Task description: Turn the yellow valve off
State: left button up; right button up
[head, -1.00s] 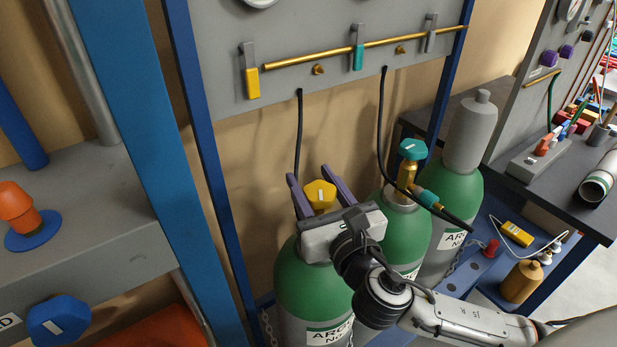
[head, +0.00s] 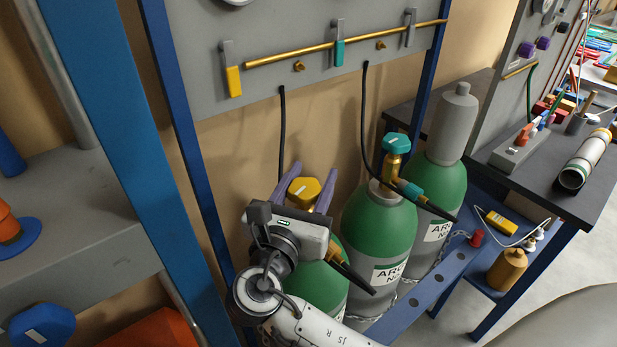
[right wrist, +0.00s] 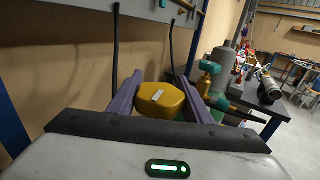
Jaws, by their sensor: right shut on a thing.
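The yellow valve knob (head: 304,191), with a white mark on its top, sits on the front green gas cylinder (head: 318,285). My right gripper (head: 308,184) is shut on the knob, with a purple finger on each side of it. The right wrist view shows the knob (right wrist: 160,99) between the two fingers, its white mark tilted. My gripper body hides the valve neck and part of the cylinder. My left gripper is not in view.
A second green cylinder (head: 378,235) with a teal knob (head: 397,144) stands to the right, near a black hose (head: 366,120). A yellow-handled lever (head: 234,81) hangs on the grey panel (head: 290,30) behind. A blue post (head: 110,150) stands at left.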

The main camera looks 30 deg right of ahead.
jog(key=shift+d+r, duration=0.1)
jog(key=shift+r, duration=0.05)
dwell(0.4)
jog(key=o, duration=1.1)
jog(key=shift+c, duration=0.2)
notch_tip(320, 180, up, 10)
